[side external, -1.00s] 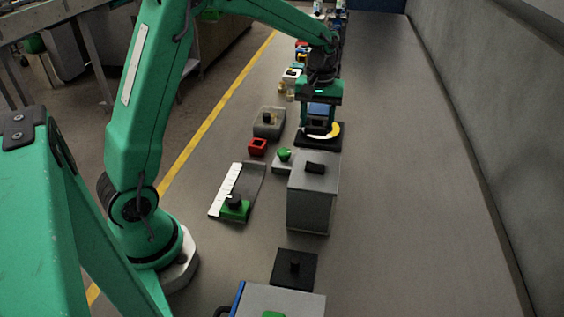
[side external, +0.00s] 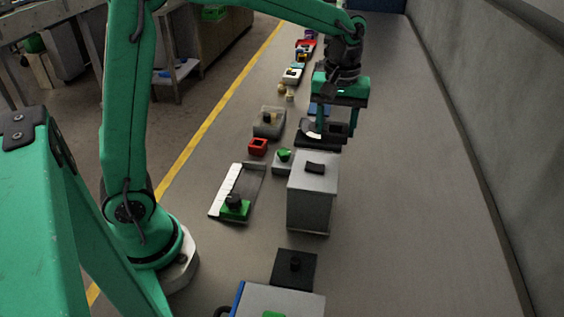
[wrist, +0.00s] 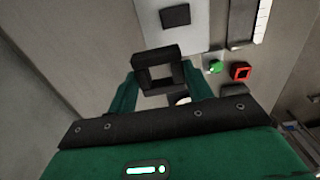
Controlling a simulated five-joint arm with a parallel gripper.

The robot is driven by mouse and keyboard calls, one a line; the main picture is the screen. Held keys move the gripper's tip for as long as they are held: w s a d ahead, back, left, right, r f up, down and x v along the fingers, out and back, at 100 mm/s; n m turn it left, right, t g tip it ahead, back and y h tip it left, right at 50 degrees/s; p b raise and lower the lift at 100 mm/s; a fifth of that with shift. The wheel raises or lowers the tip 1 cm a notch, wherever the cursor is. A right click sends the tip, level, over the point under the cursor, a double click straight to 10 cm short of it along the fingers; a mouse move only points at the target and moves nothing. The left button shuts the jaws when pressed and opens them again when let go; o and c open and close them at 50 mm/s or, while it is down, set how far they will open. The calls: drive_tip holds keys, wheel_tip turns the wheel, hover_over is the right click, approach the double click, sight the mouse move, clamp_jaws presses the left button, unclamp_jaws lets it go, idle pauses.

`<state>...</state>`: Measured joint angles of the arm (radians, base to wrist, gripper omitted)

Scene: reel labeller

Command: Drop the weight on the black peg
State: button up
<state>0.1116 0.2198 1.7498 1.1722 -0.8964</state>
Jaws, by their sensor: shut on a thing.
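The weight looks like a black square ring (wrist: 157,52), held between the fingers of my gripper (wrist: 158,74) in the wrist view. In the side external view my gripper (side external: 334,132) is at the back right, behind the grey box, and the ring is hard to make out against dark parts there. The black peg (side external: 295,264) stands upright on a black square plate (side external: 285,279) near the front, well away from my gripper. Nothing shows on the peg. The peg is not visible in the wrist view.
A tall grey box (side external: 312,195) with a black top piece stands between my gripper and the peg. Left of it are a green-knobbed block (side external: 284,157), a red square frame (side external: 257,146) and a tray with a white strip (side external: 226,190). The right of the bench is clear.

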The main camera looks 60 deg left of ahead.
drive_tip(key=s+d, duration=0.8)
drive_tip(key=d, duration=0.2)
hover_over(295, 260)
drive_tip(key=d, duration=0.4)
drive_tip(key=s+f, duration=0.1)
drive_tip(key=s, duration=1)
drive_tip(key=f, duration=0.6)
drive_tip(key=shift+w+d+f, duration=0.15)
drive_tip(key=shift+d+f, duration=0.25)
drive_tip(key=shift+w, duration=0.1)
drive_tip(key=w+a+f, duration=0.1)
drive_tip(key=w+f, duration=0.1)
drive_tip(key=w, duration=0.1)
drive_tip(key=w+a+f, duration=0.2)
drive_tip(key=w, duration=0.2)
drive_tip(key=w+a+f, duration=0.1)
drive_tip(key=w+f, duration=0.2)
drive_tip(key=shift+w+a, duration=0.25)
drive_tip(key=shift+a, duration=0.1)
drive_tip(key=shift+f, duration=2)
